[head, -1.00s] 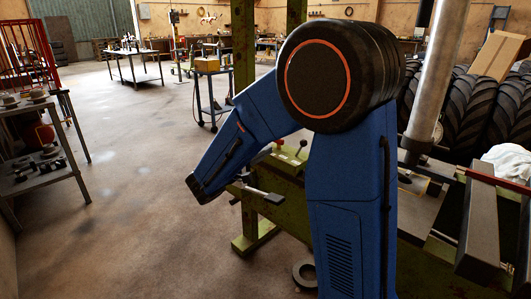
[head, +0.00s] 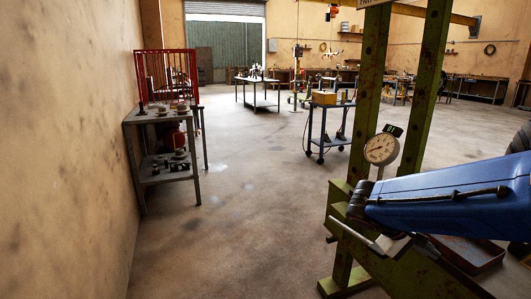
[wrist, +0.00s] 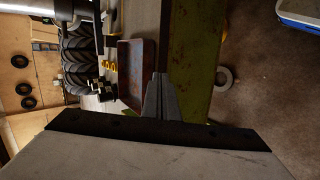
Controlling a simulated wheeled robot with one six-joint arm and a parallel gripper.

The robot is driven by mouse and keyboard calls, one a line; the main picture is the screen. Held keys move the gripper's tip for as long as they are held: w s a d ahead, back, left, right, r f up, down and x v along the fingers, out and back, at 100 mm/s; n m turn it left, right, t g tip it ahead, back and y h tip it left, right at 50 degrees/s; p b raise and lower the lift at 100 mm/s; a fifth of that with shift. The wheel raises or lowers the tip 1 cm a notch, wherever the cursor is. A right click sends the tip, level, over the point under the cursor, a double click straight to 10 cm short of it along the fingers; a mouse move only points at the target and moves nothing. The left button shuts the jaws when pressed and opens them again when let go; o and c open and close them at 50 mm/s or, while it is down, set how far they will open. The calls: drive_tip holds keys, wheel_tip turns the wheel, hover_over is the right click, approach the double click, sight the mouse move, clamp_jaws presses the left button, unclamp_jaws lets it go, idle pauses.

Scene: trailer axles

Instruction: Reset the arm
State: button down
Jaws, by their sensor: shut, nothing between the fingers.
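My gripper (head: 385,245) is at the lower right of the head view, at the end of my blue arm, in front of the green press frame. In the wrist view, the two grey fingers of my gripper (wrist: 159,78) lie together, with nothing held between them. The fingertips appear over or beside the green press bed (wrist: 190,60), with a reddish-brown tray (wrist: 137,65) beside them. I cannot tell whether the fingers touch the bed. Most of my arm is outside the head view.
The green press frame (head: 371,100) with a dial gauge (head: 381,149) stands close to my arm. A metal shelf table (head: 160,118) stands by the left wall. A blue trolley (head: 328,125) is farther back. The floor between them is clear. A grey ring (wrist: 224,77) lies on the floor.

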drive_tip(key=s+a+f+m+t+y, duration=0.2)
drive_tip(key=s+a+t+y, duration=0.1)
drive_tip(key=s+a+y, duration=0.7)
drive_tip(key=s+a, duration=0.2)
drive_tip(key=s, duration=0.1)
drive_tip(key=shift+s+a+t, duration=0.3)
drive_tip(key=shift+s+a, duration=0.05)
drive_tip(key=shift+a, duration=0.05)
